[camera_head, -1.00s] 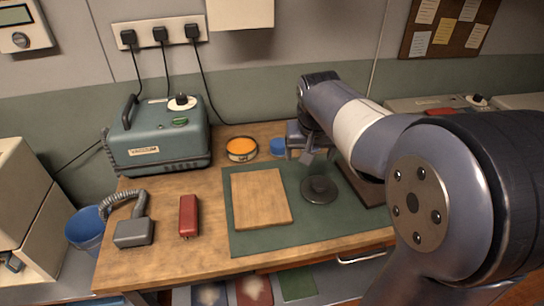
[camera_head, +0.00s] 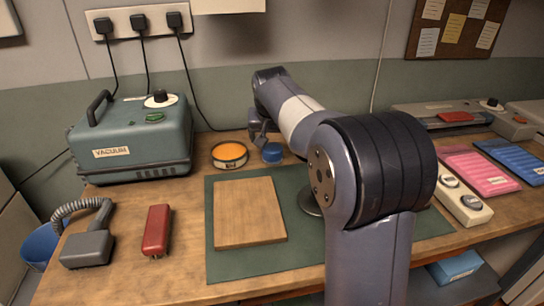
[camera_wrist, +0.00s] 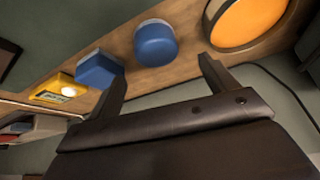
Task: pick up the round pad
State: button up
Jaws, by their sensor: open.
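The round pad (camera_head: 271,153), a short blue cylinder, sits at the back of the wooden table beside an orange-filled round tin (camera_head: 229,155). In the wrist view the blue round pad (camera_wrist: 155,45) is beyond my fingertips, between their lines and apart from them. A blue square-edged piece (camera_wrist: 98,70) lies to its left, close to the left finger. The orange tin (camera_wrist: 249,20) is to its right. My gripper (camera_wrist: 166,77) is open and empty. In the head view my gripper (camera_head: 258,131) hangs just above and left of the pad.
A green vacuum box (camera_head: 135,140) stands at the left. A wooden board (camera_head: 248,212) lies on a green mat (camera_head: 250,264). A dark disc (camera_head: 309,201) is partly hidden by my arm. A yellow piece (camera_wrist: 57,87) lies farther left in the wrist view.

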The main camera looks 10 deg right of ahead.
aim_at(272, 148)
jog(key=x, duration=0.2)
jog(key=b+x, duration=0.1)
jog(key=x, duration=0.4)
jog(key=shift+s+f+b, duration=0.1)
jog(key=shift+s+b, duration=0.2)
jog(key=shift+b, duration=0.1)
jog(key=shift+c, duration=0.4)
jog(key=c, duration=1)
notch_tip(272, 148, up, 10)
jog(key=p, duration=0.3)
